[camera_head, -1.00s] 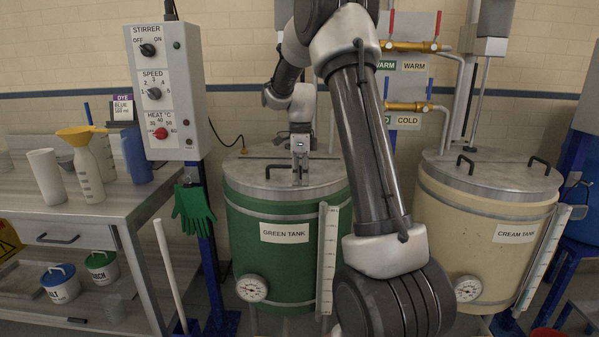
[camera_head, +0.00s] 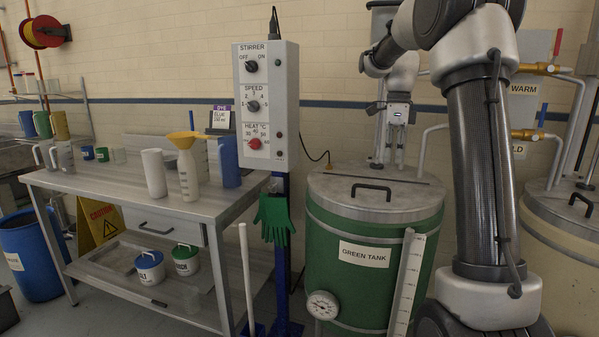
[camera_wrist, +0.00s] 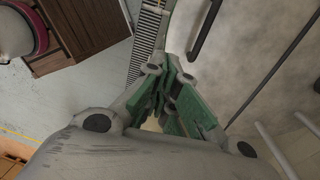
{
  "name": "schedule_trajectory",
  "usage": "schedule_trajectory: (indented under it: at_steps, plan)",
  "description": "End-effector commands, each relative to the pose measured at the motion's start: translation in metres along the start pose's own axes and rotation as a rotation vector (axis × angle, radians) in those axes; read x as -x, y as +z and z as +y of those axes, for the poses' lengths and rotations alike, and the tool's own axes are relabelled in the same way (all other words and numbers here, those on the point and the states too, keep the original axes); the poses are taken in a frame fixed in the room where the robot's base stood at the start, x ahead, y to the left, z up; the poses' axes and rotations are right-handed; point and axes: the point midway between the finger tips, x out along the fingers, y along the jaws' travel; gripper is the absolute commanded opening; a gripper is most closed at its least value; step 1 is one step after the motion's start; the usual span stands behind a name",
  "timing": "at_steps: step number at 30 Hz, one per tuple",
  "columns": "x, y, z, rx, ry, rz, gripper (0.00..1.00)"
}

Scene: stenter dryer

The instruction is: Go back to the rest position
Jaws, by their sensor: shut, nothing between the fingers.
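My gripper (camera_head: 387,163) hangs below my bent arm, above the back part of the lid of the green tank (camera_head: 330,280). It looks clear of the lid's black handle (camera_head: 371,189). In the wrist view my gripper (camera_wrist: 176,75) shows its green-padded fingers drawn together, with nothing held. A dark handle (camera_wrist: 205,30) on a pale surface lies beyond the fingers there.
A grey control box (camera_head: 266,105) stands left of the tank with a green glove (camera_head: 274,217) below. A metal workbench (camera_head: 110,190) with bottles and jugs fills the left. The cream tank (camera_head: 560,235) is at the right, partly behind my arm.

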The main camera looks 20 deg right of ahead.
Motion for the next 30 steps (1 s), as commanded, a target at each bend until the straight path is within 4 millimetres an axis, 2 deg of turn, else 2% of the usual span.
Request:
schedule_trajectory:
  at_steps: [5,8,10,13,17,21,24,27,30]
  plan:
    - [0.0,0.001,-0.003,0.128,-0.011,-0.003,0.0]
    - [-0.006,0.002,-0.008,0.347,-0.034,-0.004,0.0]
    - [-0.026,-0.001,-0.004,0.541,-0.024,0.004,0.0]
    - [-0.042,-0.009,0.017,0.838,-0.03,0.014,0.0]
    - [-0.049,-0.019,0.069,1.258,-0.075,0.044,0.0]
    - [-0.054,-0.032,0.14,1.685,-0.149,0.111,0.0]
    - [-0.061,-0.043,0.187,1.905,-0.206,0.171,0.0]
    - [-0.071,-0.054,0.229,2.042,-0.264,0.228,0.0]
    - [-0.079,-0.063,0.26,2.083,-0.323,0.266,0.0]
